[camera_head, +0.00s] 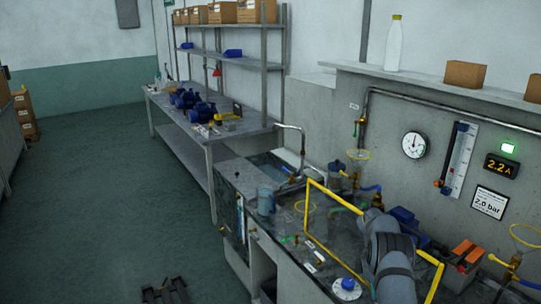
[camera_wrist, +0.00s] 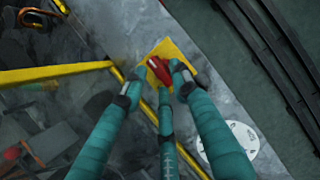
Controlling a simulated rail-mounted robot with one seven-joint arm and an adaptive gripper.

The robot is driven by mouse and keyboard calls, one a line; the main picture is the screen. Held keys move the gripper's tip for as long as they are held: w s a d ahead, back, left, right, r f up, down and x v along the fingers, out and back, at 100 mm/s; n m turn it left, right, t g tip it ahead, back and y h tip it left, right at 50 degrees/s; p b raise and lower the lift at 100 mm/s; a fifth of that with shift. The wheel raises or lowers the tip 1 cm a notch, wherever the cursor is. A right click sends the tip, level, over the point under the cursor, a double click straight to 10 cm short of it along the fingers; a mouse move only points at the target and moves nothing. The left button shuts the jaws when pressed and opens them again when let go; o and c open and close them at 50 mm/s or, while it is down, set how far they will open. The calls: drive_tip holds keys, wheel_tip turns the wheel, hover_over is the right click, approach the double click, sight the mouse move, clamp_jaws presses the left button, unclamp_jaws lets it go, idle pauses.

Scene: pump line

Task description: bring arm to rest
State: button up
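My gripper (camera_wrist: 160,76) shows in the wrist view as three teal fingers with grey tips. The tips are apart, and yellow surface shows between them. A small red object (camera_wrist: 159,70) lies between the tips, over a yellow square plate (camera_wrist: 172,50) on the grey worktop. Whether a fingertip touches the red object is unclear. In the head view my grey arm (camera_head: 388,255) is over the bench at the lower right; my gripper is hidden there.
A yellow frame (camera_head: 307,215) stands upright beside my arm and crosses the wrist view (camera_wrist: 55,74). A white disc (camera_head: 346,288) lies on the bench near the arm. Orange-handled items (camera_head: 465,255) are at right. A gauge (camera_head: 414,145) is on the wall.

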drive_tip(key=shift+a+n+p, duration=0.1)
drive_tip(key=shift+n+p, duration=0.2)
drive_tip(key=shift+p, duration=0.1)
drive_tip(key=shift+f+n+h+p, duration=0.2)
drive_tip(key=shift+n+h+p, duration=0.25)
drive_tip(key=shift+n, duration=0.35)
drive_tip(key=shift+a+t, duration=0.1)
drive_tip(key=shift+t, duration=0.2)
